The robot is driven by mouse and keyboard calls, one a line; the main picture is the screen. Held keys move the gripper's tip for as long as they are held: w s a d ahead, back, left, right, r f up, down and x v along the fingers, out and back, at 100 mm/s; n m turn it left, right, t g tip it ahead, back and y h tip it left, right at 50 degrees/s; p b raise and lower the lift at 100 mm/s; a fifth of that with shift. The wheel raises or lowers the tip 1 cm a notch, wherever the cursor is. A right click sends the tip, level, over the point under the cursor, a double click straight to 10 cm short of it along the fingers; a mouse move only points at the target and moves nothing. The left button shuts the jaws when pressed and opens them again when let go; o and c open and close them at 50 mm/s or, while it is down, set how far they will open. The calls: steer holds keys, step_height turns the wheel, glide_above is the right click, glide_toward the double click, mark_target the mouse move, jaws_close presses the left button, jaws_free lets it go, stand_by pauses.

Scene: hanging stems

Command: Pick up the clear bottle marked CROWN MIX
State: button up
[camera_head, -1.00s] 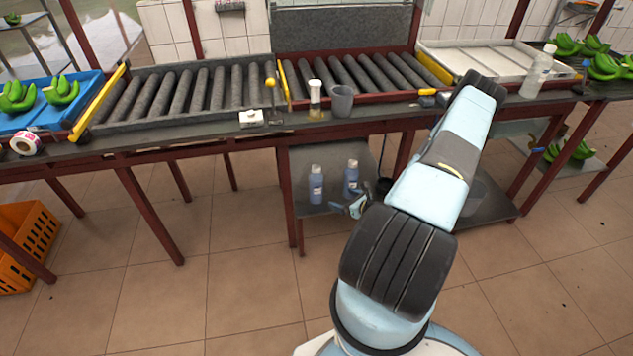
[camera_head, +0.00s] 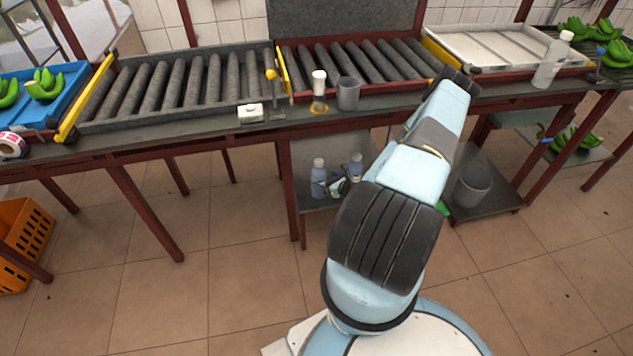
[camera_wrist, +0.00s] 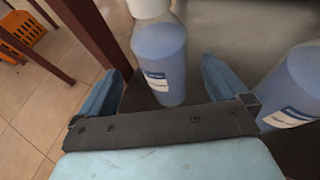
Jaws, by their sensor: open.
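Two bluish, see-through bottles with pale caps stand upright on the lower shelf: a left bottle (camera_head: 318,178) and a right bottle (camera_head: 356,167). Both carry white and blue labels too small to read. My gripper (camera_head: 338,187) is low at the shelf, close to both. In the wrist view, my open gripper (camera_wrist: 162,70) has the left bottle (camera_wrist: 160,50) between and just beyond its two blue fingers; contact cannot be told. The right bottle (camera_wrist: 297,85) stands outside the right finger. A clear bottle (camera_head: 551,62) stands on the bench at the right, its marking unreadable.
The shelf (camera_head: 310,155) lies under the bench, with a red post at its left. A grey bucket (camera_head: 472,185) stands on the lower shelf at right. A grey cup (camera_head: 348,93) and a white-capped jar (camera_head: 319,90) are on the bench above.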

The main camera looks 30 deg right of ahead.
steer(key=shift+x, duration=3.25)
steer(key=shift+w+d+r, duration=0.1)
steer(key=shift+d, duration=0.15)
steer(key=c, duration=1.8)
